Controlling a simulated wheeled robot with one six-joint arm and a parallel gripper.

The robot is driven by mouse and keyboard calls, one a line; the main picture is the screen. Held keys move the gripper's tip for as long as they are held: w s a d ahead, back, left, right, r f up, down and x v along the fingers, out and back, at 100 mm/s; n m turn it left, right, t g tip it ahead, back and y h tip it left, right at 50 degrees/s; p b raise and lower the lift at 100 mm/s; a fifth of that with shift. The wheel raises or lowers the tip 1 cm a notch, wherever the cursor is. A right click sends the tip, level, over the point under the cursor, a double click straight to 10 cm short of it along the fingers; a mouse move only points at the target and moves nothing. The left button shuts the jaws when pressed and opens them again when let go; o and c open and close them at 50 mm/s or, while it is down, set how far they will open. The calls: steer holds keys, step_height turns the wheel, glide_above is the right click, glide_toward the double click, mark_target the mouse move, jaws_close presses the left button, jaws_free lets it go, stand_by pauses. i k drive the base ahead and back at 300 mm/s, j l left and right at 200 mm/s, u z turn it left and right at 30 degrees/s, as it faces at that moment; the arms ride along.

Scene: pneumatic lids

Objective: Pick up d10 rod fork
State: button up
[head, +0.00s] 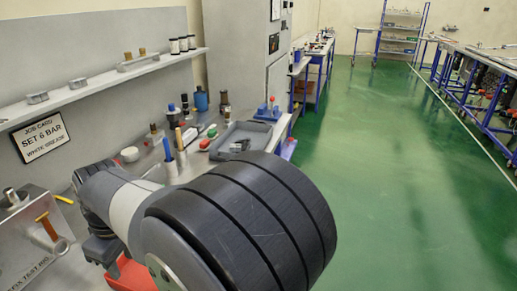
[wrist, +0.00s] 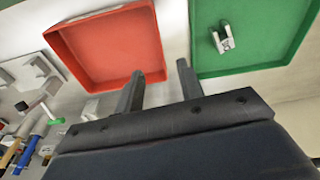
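A small silver fork-shaped part (wrist: 222,39), which looks like the rod fork, lies in the green tray (wrist: 262,60) at the upper right of the wrist view. I cannot read its size. My gripper (wrist: 160,70) is open, with its two dark fingers apart and nothing between them. The fingers point toward the gap between the red tray and the green tray, with the fork up and to the right of them. In the head view my arm hides the fork and the green tray.
The red tray (wrist: 110,45) looks empty and also shows partly in the head view (head: 128,279). Grey brackets (wrist: 38,70) and several handled tools (wrist: 30,128) lie left of it. A grey tray (head: 262,131) and bottles stand farther along the bench. A shelf (head: 105,78) runs along the wall.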

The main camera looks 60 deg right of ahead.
mark_target(233, 148)
steer(key=z, duration=1.5)
